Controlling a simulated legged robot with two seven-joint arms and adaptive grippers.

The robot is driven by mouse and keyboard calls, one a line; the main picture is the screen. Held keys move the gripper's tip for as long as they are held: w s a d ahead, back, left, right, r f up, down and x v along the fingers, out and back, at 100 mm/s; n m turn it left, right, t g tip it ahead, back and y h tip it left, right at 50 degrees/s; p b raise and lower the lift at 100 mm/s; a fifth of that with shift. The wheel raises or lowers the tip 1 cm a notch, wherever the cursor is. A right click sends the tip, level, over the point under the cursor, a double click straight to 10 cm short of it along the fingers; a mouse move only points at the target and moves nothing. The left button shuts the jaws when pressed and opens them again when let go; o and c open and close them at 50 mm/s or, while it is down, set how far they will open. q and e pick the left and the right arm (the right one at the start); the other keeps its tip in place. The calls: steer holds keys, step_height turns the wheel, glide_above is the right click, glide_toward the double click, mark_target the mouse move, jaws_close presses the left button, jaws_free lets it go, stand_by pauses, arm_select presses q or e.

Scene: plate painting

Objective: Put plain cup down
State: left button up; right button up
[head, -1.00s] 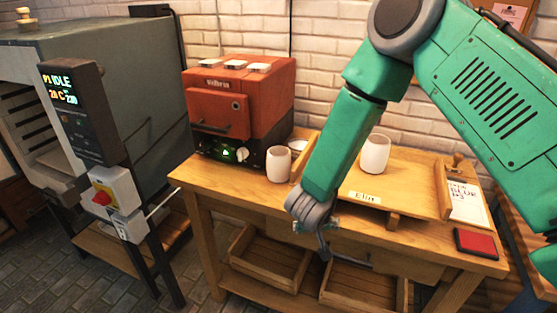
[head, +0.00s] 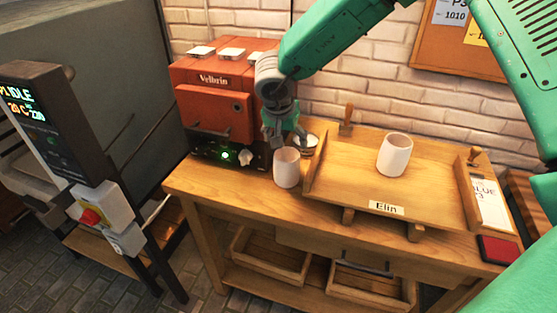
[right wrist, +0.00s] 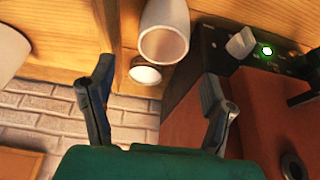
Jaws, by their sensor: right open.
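A plain white cup (head: 287,168) stands upright on the wooden bench, between the orange machine and the wooden tray (head: 345,190). A second plain white cup (head: 394,155) stands upright on the tray. I cannot tell the two apart by markings. My right gripper (head: 284,140) is open and empty, just above and behind the first cup, beside the machine. In the right wrist view, the open fingers (right wrist: 157,75) point toward the first cup (right wrist: 165,38), whose mouth faces the camera, apart from it. My left gripper is not in view.
The orange machine (head: 215,112) is close on the left of my right gripper. A small white dish (head: 309,140) sits behind the first cup, also in the wrist view (right wrist: 145,75). A name label (head: 386,208) is on the tray front. A red pad (head: 499,250) lies at the bench's right end.

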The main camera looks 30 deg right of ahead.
mark_target(286, 166)
steer(key=x, duration=1.2)
steer(key=shift+s+a+f, duration=0.25)
steer(key=shift+a+f, duration=0.05)
steer(key=shift+a, duration=0.05)
steer(key=shift+w+f, duration=0.2)
steer(key=shift+f, duration=0.1)
steer(key=shift+a, duration=0.4)
steer(key=shift+r, duration=0.1)
steer(key=c, duration=1.1)
steer(key=shift+d, duration=0.1)
